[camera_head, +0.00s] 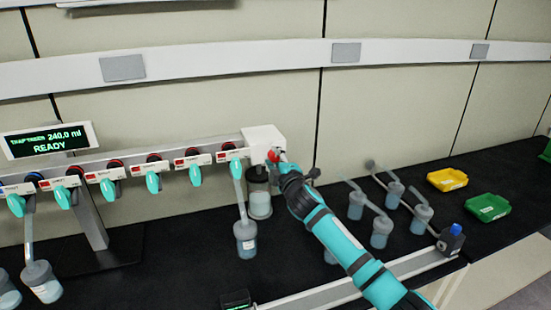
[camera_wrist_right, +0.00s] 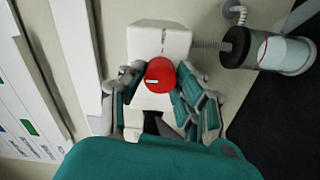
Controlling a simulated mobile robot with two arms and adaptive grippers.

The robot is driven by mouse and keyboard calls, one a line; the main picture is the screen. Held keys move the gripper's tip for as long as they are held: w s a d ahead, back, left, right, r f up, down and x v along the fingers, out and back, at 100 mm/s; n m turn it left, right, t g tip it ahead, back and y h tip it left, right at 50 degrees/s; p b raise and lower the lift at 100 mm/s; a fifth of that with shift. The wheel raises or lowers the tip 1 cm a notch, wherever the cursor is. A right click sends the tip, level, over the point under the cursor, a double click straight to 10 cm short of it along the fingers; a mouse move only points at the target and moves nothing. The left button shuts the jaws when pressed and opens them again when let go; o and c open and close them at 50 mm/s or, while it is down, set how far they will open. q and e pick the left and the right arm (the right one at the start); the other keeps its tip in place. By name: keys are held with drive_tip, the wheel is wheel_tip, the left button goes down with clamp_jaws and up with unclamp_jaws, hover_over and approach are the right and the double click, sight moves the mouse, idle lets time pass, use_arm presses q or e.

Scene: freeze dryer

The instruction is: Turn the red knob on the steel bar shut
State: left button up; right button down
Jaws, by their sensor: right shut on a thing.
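The red knob (camera_head: 273,156) is on the white block at the right end of the steel bar (camera_head: 214,148). In the wrist view the red knob (camera_wrist_right: 160,74) shows its round face with a short white mark, lying nearly level in the picture. My right gripper (camera_head: 279,161) is at the knob. In the wrist view the fingers of the right gripper (camera_wrist_right: 158,82) are on either side of the knob and shut on it. My left gripper is not in view.
Several teal-handled valves (camera_head: 152,182) line the bar. A display (camera_head: 48,142) reads READY. A clear canister (camera_head: 259,200) stands below the block, and a hanging flask (camera_head: 245,238) is close by. Several flasks (camera_head: 380,232), a yellow tray (camera_head: 447,179) and a green tray (camera_head: 487,207) are to the right.

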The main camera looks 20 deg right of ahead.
idle(0.5)
drive_tip(key=c, duration=0.9)
unclamp_jaws()
drive_tip(key=shift+c, duration=0.2)
drive_tip(key=s, duration=1.2)
drive_tip(key=shift+d, duration=0.2)
